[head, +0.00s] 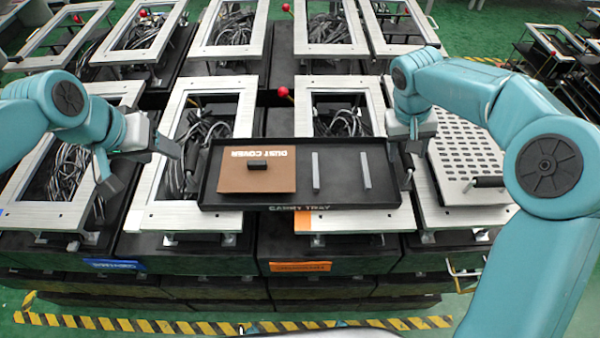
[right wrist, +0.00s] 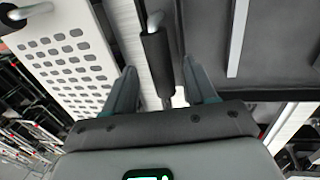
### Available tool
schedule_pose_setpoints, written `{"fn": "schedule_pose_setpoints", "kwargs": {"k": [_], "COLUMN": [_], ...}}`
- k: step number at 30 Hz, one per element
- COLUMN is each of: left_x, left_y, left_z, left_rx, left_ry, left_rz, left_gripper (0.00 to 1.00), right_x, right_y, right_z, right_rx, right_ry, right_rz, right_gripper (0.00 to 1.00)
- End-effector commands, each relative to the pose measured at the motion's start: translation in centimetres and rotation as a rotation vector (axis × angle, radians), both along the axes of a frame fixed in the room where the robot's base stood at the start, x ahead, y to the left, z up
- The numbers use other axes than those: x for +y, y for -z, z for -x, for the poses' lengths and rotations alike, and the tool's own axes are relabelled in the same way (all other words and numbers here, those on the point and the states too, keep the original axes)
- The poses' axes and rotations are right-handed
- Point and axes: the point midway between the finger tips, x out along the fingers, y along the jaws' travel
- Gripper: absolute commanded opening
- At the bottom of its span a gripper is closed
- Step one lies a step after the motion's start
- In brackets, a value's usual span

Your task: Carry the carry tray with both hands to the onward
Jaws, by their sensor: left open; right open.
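The black carry tray (head: 300,201) spans the middle of the head view, its name printed on the front wall. It holds a brown dust cover (head: 235,184) with a black handle and two grey bars (head: 315,171). My left gripper (head: 142,167) is open and empty, left of the tray and apart from it. My right gripper (head: 407,162) is open at the tray's right end. In the right wrist view, a black handle (right wrist: 156,60) beside the tray (right wrist: 270,60) lies between my right gripper's open fingers (right wrist: 163,88). The tray's left handle is not clear.
Framed fixtures with cables inside stand in rows under and behind the tray. A perforated panel (head: 465,158) with a black handle lies to the right. Red ball-topped levers (head: 282,92) rise behind the tray. Blue (head: 113,265) and orange (head: 300,267) labels mark the front. Striped tape crosses the floor.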

Motion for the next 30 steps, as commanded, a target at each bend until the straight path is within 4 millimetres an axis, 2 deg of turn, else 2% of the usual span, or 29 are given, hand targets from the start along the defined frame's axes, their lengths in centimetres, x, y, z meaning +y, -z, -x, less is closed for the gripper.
{"fn": "schedule_pose_setpoints", "kwargs": {"k": [9, 15, 20, 30], "left_x": [0.0, 0.0, 0.0, 0.0], "left_y": [0.0, 0.0, 0.0, 0.0], "left_z": [0.0, 0.0, 0.0, 0.0], "left_rx": [0.0, 0.0, 0.0, 0.0], "left_ry": [0.0, 0.0, 0.0, 0.0], "left_rz": [0.0, 0.0, 0.0, 0.0], "left_gripper": [0.55, 0.55, 0.55, 0.55], "right_x": [1.5, 2.0, 2.1, 2.1], "right_y": [-7.1, -9.9, -10.7, -10.6], "right_z": [-0.3, -0.3, -0.2, -0.2], "right_rx": [-0.006, -0.003, -0.001, 0.0], "right_ry": [-0.001, -0.002, 0.0, -0.001], "right_rz": [-0.001, -0.001, -0.001, 0.0], "right_gripper": [0.56, 0.56, 0.56, 0.56]}}
